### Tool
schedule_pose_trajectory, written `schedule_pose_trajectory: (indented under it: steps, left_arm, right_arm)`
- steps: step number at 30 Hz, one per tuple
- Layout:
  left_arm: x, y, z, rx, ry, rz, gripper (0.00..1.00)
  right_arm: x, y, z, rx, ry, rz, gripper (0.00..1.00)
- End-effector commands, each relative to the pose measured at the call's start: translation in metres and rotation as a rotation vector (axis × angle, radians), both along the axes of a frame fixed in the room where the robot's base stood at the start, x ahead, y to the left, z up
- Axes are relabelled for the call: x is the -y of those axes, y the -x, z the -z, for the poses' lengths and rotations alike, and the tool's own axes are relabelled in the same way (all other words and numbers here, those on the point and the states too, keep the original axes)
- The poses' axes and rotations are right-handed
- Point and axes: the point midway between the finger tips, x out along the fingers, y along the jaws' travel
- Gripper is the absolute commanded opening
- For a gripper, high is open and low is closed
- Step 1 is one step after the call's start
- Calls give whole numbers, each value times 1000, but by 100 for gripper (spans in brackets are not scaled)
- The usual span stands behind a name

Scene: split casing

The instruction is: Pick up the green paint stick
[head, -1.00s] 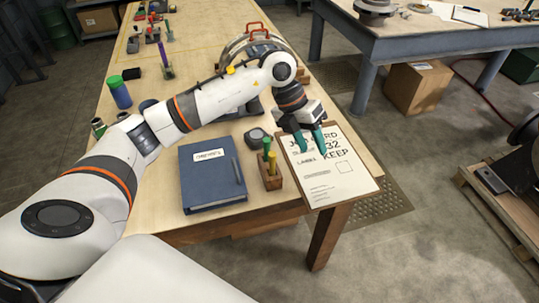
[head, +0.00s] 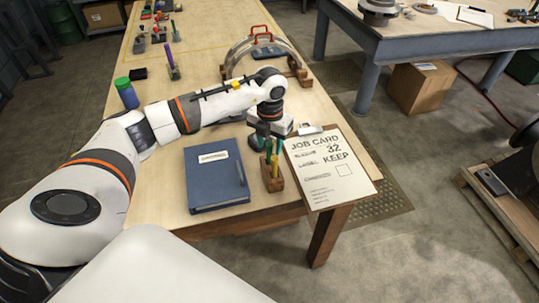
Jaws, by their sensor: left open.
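The wooden holder (head: 272,182) stands near the front edge of the workbench, between the blue binder and the job card. Paint sticks stand upright in it, a green paint stick (head: 268,150) and a yellow one (head: 275,166). My left gripper (head: 270,143) is open and points down over the holder, with its teal fingers around the upper ends of the sticks. The fingers partly hide the stick tops, and I cannot tell whether they touch. My right gripper is out of view.
A blue binder (head: 215,180) lies left of the holder, and a clipboard with a job card (head: 330,180) lies right of it. A green-capped blue bottle (head: 127,94) and an arched casing (head: 262,45) stand farther back.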

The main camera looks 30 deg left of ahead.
Motion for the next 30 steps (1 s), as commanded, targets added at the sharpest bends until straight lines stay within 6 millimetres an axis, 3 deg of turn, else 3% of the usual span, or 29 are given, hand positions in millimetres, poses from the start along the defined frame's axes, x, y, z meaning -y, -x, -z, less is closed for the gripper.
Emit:
schedule_pose_trajectory:
  steps: [2,7,14,15,23,30]
  left_arm:
    - [-1,1,8,-7,1,0,44]
    - [-1,0,29,-3,1,1,44]
    - [-1,-1,33,0,1,2,44]
    - [-1,-1,33,0,1,2,42]
    - [-1,-1,32,0,1,1,0]
    - [-1,-1,32,1,1,1,0]
  right_arm:
    - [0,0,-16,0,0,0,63]
    - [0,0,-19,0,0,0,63]
    - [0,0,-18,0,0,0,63]
    - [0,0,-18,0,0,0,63]
    - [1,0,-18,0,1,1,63]
    - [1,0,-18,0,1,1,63]
